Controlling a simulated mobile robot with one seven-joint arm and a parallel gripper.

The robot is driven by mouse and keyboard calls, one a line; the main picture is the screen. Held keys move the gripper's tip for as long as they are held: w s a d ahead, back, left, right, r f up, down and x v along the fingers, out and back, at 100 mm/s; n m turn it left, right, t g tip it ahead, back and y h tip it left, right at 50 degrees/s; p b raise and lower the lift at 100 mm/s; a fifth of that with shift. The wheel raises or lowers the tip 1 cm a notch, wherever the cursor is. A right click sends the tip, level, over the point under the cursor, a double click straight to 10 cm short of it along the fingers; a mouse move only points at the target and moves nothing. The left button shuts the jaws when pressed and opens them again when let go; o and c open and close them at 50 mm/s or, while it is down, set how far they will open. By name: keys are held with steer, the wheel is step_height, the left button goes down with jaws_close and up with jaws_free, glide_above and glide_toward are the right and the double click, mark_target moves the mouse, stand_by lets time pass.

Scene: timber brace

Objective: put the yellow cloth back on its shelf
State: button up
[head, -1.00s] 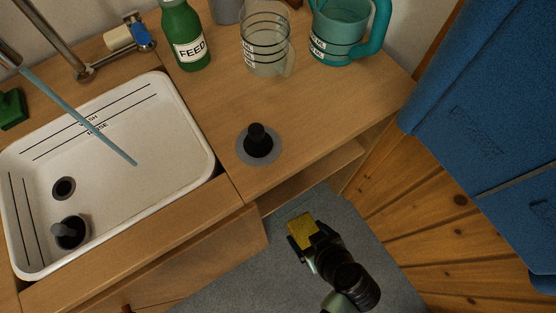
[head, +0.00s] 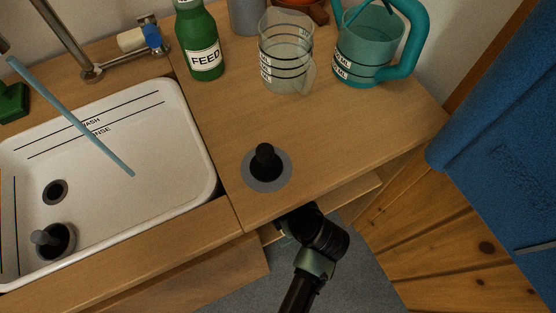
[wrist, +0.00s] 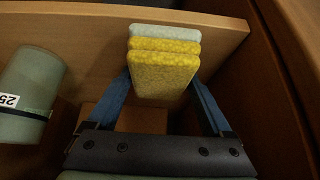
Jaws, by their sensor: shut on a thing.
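The yellow cloth (wrist: 163,75), a folded block with a pale grey layer along its far edge, is between the blue fingers of my gripper (wrist: 165,85) in the wrist view. My gripper is shut on it. In the head view my gripper (head: 298,218) reaches under the front edge of the counter, and the cloth is hidden there. In the wrist view the cloth lies in front of a wooden shelf board (wrist: 75,28). I cannot tell whether it touches the board.
A grey-green cylinder with a "25" label (wrist: 28,90) stands left of my gripper in the wrist view. A dark wooden side wall (wrist: 285,75) is at the right. On the counter (head: 340,135) are a black-knobbed disc (head: 266,168), jugs and a green bottle (head: 203,40).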

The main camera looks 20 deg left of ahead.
steer(key=w+a, duration=0.2)
steer(key=a, duration=0.1)
steer(key=shift+w+a+b, duration=0.2)
steer(key=shift+w+b, duration=0.15)
steer(key=shift+b, duration=0.05)
steer(key=shift+f, duration=0.35)
steer(key=shift+f+b, duration=0.15)
steer(key=shift+b, duration=0.2)
steer(key=o, duration=1)
steer(key=shift+c, duration=0.2)
